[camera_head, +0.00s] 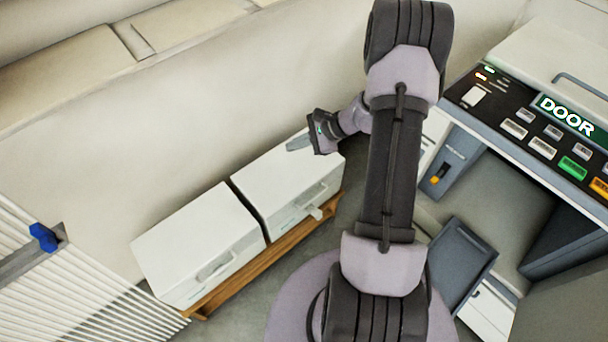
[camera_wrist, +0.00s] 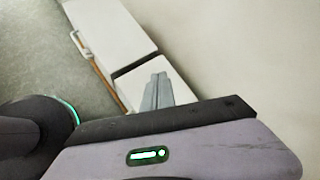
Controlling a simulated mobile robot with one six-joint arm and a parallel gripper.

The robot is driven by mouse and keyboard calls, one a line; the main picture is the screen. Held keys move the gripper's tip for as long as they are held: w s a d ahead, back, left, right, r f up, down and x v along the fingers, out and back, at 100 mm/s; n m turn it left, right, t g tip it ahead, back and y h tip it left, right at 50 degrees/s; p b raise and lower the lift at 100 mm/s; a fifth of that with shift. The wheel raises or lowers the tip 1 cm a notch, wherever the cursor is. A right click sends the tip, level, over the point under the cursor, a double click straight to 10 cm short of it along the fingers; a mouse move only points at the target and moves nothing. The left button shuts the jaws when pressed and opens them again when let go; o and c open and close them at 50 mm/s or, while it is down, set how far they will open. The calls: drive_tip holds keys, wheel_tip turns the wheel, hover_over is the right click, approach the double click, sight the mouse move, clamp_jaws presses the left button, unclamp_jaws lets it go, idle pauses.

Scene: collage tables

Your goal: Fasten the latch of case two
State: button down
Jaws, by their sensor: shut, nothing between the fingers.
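Two white cases stand side by side on a wooden-edged shelf: the left case (camera_head: 196,232) and the right case (camera_head: 285,180) in the head view. I cannot read a number on either. The right case has a pale latch-like tab (camera_head: 316,212) sticking out from its front face. The left case has a pale handle or latch (camera_head: 215,266) on its front. My gripper (camera_head: 297,144) is shut and empty, above the far top part of the right case. In the wrist view its fingers (camera_wrist: 157,92) hide part of the nearer case; the farther case (camera_wrist: 112,30) shows beyond.
A wooden edge (camera_head: 265,262) runs along the cases' front. A machine panel marked DOOR (camera_head: 566,115) is at right, with a dark tray (camera_head: 459,262) below. A white slatted rack (camera_head: 75,290) with a blue knob (camera_head: 43,237) is at left. A wall is behind the cases.

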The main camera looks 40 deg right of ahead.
drive_tip(key=s+d+f+m+t+h, duration=0.1)
drive_tip(key=s+d+f+m, duration=0.2)
drive_tip(key=f, duration=0.4)
drive_tip(key=s+d+f+m+t, duration=0.1)
drive_tip(key=s+d+f+m, duration=0.2)
drive_tip(key=f, duration=0.5)
drive_tip(key=m+h+p, duration=0.1)
drive_tip(key=m+h, duration=0.1)
drive_tip(key=m, duration=0.1)
hover_over(315, 213)
drive_tip(key=s+d, duration=0.3)
drive_tip(key=d, duration=0.1)
wheel_tip(315, 213, down, 7)
drive_tip(key=s+a+f+m+h, duration=0.1)
drive_tip(key=s+f+m, duration=0.1)
drive_tip(key=s+f, duration=0.2)
drive_tip(key=s+a+f+m+t+h, duration=0.1)
drive_tip(key=s+f+m, duration=0.2)
drive_tip(key=f, duration=0.6)
drive_tip(key=shift+s+a+f+h+p, duration=0.15)
drive_tip(key=shift+s+f+h+p, duration=0.25)
drive_tip(key=shift+s, duration=0.85)
drive_tip(key=b+x, duration=0.5)
drive_tip(key=x, duration=0.5)
drive_tip(key=shift+r, duration=0.25)
